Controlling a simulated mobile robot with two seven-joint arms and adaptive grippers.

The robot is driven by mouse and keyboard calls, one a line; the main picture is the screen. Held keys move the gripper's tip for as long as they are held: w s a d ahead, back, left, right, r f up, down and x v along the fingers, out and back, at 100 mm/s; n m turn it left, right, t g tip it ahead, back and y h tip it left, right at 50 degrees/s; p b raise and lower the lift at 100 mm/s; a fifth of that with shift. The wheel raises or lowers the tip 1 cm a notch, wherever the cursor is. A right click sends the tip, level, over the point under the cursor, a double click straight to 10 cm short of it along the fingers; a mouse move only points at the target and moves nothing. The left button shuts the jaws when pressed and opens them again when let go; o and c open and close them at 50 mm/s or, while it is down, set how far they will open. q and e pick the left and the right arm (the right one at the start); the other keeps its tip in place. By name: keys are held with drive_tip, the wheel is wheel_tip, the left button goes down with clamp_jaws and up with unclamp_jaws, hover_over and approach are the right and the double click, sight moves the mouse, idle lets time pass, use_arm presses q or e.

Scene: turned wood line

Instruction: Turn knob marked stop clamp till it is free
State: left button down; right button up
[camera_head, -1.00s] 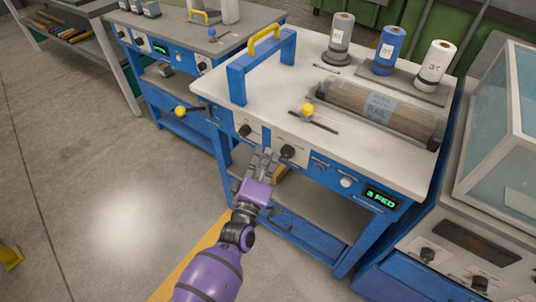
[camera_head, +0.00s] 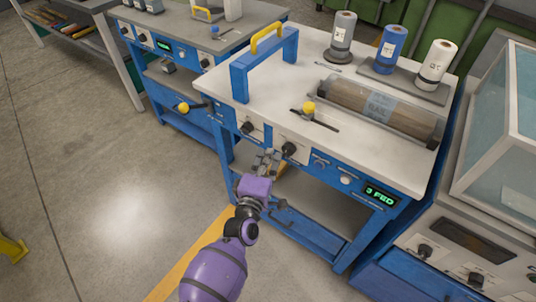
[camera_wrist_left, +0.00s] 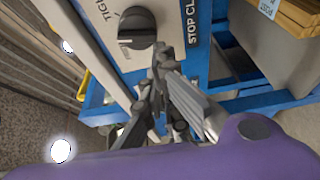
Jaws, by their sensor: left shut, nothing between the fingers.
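The stop clamp knob (camera_wrist_left: 137,28) is dark and round on a pale plate in the left wrist view. A light pointer mark shows on it. Part of the lettering "STOP CL" shows on one side and "TIGH" on the other. In the head view the dark knob (camera_head: 289,148) nearest my fingers, on the bench front, appears to be this one. My left gripper (camera_head: 268,158) is shut and empty, just beside and below the knob. In the left wrist view its fingers (camera_wrist_left: 160,75) lie close to the knob's edge; I cannot tell whether they touch it. My right gripper is out of view.
Another dark knob (camera_head: 247,128) is left on the same bench front. A green display (camera_head: 381,195) is at the right. A blue arch with a yellow handle (camera_head: 268,38), a wooden roll (camera_head: 375,105) and several spools stand on top.

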use_arm(q)
drive_tip(key=shift+f+n, duration=0.15)
drive_tip(key=shift+n, duration=0.35)
drive_tip(key=shift+s+d+f+n+g+p, duration=0.1)
drive_tip(key=shift+d+f+n+g+p, duration=0.1)
drive_tip(key=shift+n+g+p, duration=0.4)
drive_tip(key=shift+f+n, duration=0.15)
drive_tip(key=shift+n, duration=0.45)
drive_tip(key=shift+s+d+f+n+g+p, duration=0.15)
drive_tip(key=shift+d+f+n+g+p, duration=0.15)
drive_tip(key=shift+n, duration=0.4)
drive_tip(key=shift+n+g, duration=0.3)
drive_tip(key=shift+n, duration=0.1)
drive_tip(key=shift+s+d+f+n+g+h+p, duration=0.15)
drive_tip(key=shift+d+f+n+g+h+p, duration=0.1)
drive_tip(key=shift+n+p, duration=0.35)
drive_tip(key=shift+s+d+f+n+g+h+p, duration=0.15)
drive_tip(key=shift+d+n+g+p, duration=0.15)
drive_tip(key=shift+n, duration=0.4)
drive_tip(key=shift+a+f, duration=0.1)
drive_tip(key=shift+f, duration=0.05)
